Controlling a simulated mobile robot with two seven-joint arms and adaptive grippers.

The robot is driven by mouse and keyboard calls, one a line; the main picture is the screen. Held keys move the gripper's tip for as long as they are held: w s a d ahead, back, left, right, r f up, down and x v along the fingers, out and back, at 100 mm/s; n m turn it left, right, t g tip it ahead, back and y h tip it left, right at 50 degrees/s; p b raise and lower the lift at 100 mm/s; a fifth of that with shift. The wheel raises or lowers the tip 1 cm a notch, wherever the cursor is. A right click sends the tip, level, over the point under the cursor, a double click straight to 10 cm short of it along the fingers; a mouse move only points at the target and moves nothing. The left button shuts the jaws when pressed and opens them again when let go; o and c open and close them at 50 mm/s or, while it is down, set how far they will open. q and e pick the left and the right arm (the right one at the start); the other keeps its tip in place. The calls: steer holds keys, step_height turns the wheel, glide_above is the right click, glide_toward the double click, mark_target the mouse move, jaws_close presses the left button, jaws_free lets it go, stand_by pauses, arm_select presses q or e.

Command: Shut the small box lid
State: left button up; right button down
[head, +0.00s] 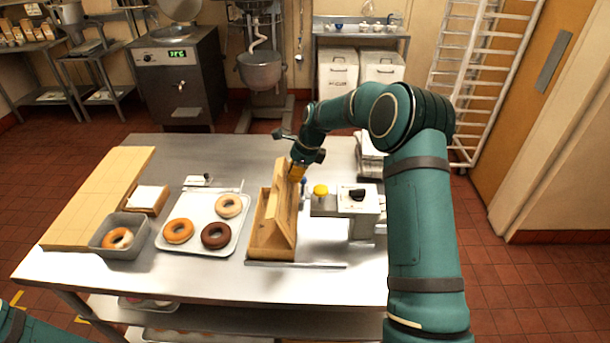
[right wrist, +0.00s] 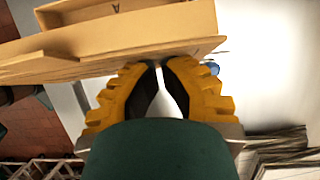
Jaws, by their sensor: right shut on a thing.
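The small box (head: 268,243) is light brown and stands on the steel table, right of the tray of doughnuts. Its lid (head: 284,208) is up, tilted along the box's right side, so the inside shows from the left. My right gripper (head: 297,173) is at the lid's far upper end. In the right wrist view the yellow fingers (right wrist: 163,66) are close together with their tips at the edge of the lid (right wrist: 125,62), shut on it. The open box (right wrist: 140,28) lies beyond. The exact contact is partly hidden. My left gripper is out of view.
A doughnut tray (head: 190,247), a grey tub (head: 103,245) and a wooden board (head: 85,205) are left of the box. A machine with a yellow knob (head: 363,203) stands close on the right. Some bare table lies in front of the tray.

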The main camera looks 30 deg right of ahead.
mark_target(283, 167)
steer(key=shift+w+a+p, duration=0.2)
steer(key=shift+w+a, duration=0.2)
steer(key=shift+a, duration=0.25)
steer(key=shift+w+a+p, duration=0.15)
steer(key=shift+w+a, duration=0.25)
steer(key=shift+a, duration=0.25)
steer(key=shift+r, duration=0.1)
steer(key=shift+r+p, duration=0.95)
steer(key=shift+r, duration=2)
steer(key=shift+f, duration=0.1)
